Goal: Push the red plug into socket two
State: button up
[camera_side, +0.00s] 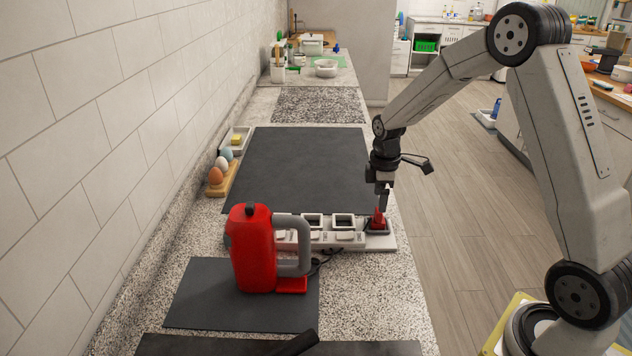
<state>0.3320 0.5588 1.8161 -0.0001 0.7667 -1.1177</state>
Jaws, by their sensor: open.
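The red plug (378,219) is at the right end of the white socket strip (359,242). It stands upright at the rightmost dark-framed socket; I cannot tell how deep it sits. Two other dark-framed openings, one in the middle (343,221) and one left of it (313,221), look empty. The strip's left end is hidden behind the red appliance's grey handle. No socket numbers are readable. My gripper (382,202) points down at the red plug, with its open fingers at the plug's top. I cannot tell whether they touch it.
A red appliance (252,250) with a grey handle stands in front of the strip on a dark mat (195,300). A dark cable (321,262) lies beside it. A large dark mat (300,165) behind is bare. A wooden egg holder (222,188) stands by the left wall.

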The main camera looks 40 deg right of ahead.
aim_at(378, 218)
jog(key=shift+s+a+f, duration=0.1)
jog(key=shift+f, duration=2.35)
grip_shut()
